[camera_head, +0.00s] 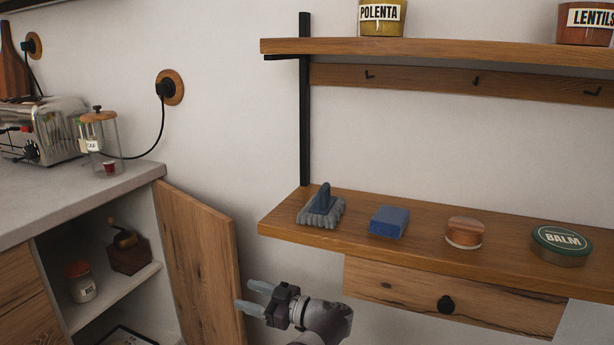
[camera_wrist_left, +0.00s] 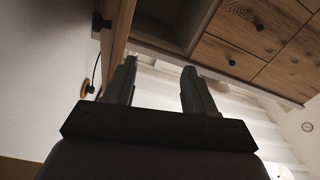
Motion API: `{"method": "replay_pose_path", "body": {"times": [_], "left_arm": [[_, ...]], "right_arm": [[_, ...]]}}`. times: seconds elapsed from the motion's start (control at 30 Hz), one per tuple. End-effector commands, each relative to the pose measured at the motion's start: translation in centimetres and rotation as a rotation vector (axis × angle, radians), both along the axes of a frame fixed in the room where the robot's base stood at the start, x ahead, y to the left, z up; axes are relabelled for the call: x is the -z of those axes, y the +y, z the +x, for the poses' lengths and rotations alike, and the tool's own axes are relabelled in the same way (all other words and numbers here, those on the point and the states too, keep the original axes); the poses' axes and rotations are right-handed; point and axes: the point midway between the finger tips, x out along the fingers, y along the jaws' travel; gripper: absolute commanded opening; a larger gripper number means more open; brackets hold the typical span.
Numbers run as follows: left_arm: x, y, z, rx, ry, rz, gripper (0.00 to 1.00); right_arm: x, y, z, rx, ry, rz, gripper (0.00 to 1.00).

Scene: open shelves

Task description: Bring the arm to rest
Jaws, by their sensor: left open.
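My left gripper (camera_head: 252,298) shows at the bottom of the head view, in front of the open wooden cabinet door (camera_head: 200,255) and below the lower shelf (camera_head: 290,233). Its two fingers point left and stand apart, with nothing between them. In the left wrist view the fingers of my left gripper (camera_wrist_left: 157,90) are also spread and empty, with wooden drawer fronts (camera_wrist_left: 235,55) beyond them. My right gripper is not in either view.
On the lower shelf are a grey brush (camera_head: 321,207), a blue block (camera_head: 389,222), a round wooden-topped container (camera_head: 464,232) and a balm tin (camera_head: 561,244). A drawer (camera_head: 400,288) hangs below. At left, the counter (camera_head: 60,193) holds a toaster (camera_head: 45,130) and a glass jar (camera_head: 101,145).

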Motion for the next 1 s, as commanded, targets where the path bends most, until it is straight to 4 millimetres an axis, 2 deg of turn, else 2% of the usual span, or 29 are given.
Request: {"method": "replay_pose_path", "body": {"times": [0.17, 0.33, 0.43, 0.5, 0.57, 0.6, 0.67, 0.7, 0.8, 0.9, 1.0], "left_arm": [[2.1, -2.4, 4.2, 0.282, -0.024, 0.023, 0.55], [4.4, -6.6, 8.1, 0.659, 0.036, -0.017, 0.55], [6.4, -9.2, 8.6, 0.897, 0.148, -0.097, 0.55], [8.3, -10.6, 7.3, 1.056, 0.282, -0.188, 0.55], [10.1, -11.0, 4.3, 1.177, 0.447, -0.298, 0.55], [11.4, -10.7, 0.9, 1.238, 0.586, -0.385, 0.55], [12.7, -9.3, -5.2, 1.282, 0.798, -0.509, 0.55], [13.0, -8.1, -9.1, 1.286, 0.920, -0.576, 0.55], [12.8, -4.7, -18.2, 1.252, 1.170, -0.695, 0.55], [11.7, -1.6, -25.5, 1.205, 1.346, -0.760, 0.55], [10.3, 1.1, -31.4, 1.162, 1.470, -0.789, 0.55]], "right_arm": [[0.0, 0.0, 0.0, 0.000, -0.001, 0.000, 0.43], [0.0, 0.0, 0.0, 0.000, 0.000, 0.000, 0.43], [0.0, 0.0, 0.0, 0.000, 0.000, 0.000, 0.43], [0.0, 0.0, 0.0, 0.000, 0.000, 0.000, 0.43], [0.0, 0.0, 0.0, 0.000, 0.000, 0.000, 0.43], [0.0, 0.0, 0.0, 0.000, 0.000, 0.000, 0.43], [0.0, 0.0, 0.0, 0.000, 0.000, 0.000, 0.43], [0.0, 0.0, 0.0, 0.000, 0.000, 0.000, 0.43], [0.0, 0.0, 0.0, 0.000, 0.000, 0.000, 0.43], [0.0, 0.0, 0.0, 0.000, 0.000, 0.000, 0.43], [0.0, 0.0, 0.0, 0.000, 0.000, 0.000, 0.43]]}}
